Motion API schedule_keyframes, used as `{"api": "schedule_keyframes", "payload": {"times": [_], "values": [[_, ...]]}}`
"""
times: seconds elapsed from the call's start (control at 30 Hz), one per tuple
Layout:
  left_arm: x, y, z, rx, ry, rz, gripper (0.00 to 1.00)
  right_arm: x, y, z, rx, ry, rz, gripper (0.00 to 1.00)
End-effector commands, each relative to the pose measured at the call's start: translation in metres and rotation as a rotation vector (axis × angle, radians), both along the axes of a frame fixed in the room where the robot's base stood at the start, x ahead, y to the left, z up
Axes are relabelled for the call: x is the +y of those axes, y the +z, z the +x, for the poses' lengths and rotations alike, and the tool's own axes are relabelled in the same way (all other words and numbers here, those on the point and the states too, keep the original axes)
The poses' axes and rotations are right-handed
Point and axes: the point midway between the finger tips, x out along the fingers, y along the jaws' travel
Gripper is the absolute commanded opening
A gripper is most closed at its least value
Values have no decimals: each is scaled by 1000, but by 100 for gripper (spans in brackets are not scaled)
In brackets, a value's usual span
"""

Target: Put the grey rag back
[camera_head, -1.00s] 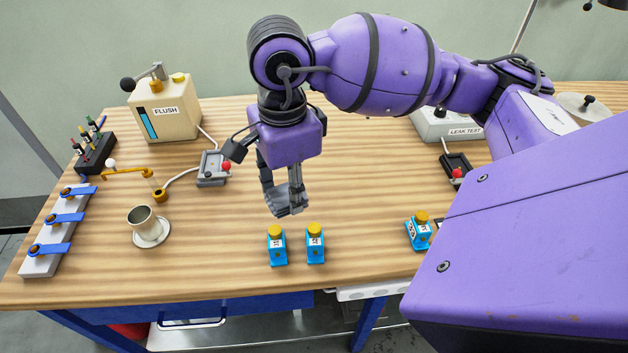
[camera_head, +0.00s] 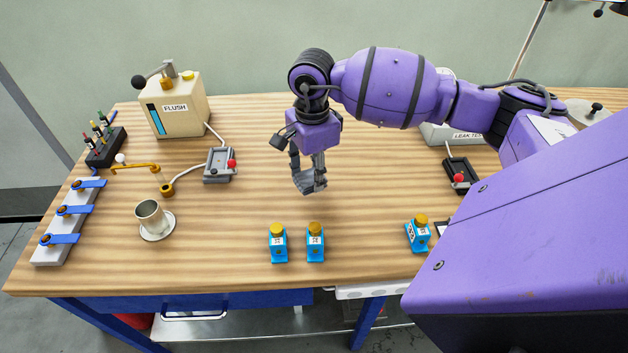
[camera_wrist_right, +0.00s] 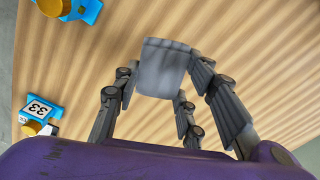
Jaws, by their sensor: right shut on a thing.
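My right gripper (camera_head: 309,180) hangs fingers-down above the middle of the wooden table. It is shut on the grey rag (camera_head: 313,186), a small folded piece between its fingertips. In the right wrist view the rag (camera_wrist_right: 163,66) spans the gap between the fingers, with bare table beyond it. The rag looks raised off the table, but the exact height is hard to tell. My left gripper is not in view.
Two blue bottles with yellow caps (camera_head: 279,243) (camera_head: 316,243) stand near the front edge, and a third (camera_head: 418,234) stands farther right. The centre is clear.

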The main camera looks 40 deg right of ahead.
Motion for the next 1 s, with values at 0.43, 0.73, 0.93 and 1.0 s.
{"api": "schedule_keyframes", "payload": {"times": [0.43,0.73,0.93,1.0], "values": [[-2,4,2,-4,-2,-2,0,-7,-42,6,0,0,1,14],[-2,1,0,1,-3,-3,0,-7,-45,6,1,0,0,14],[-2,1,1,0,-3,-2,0,-7,-46,6,1,0,0,56],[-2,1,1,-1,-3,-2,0,-7,-45,6,0,0,0,57]]}}
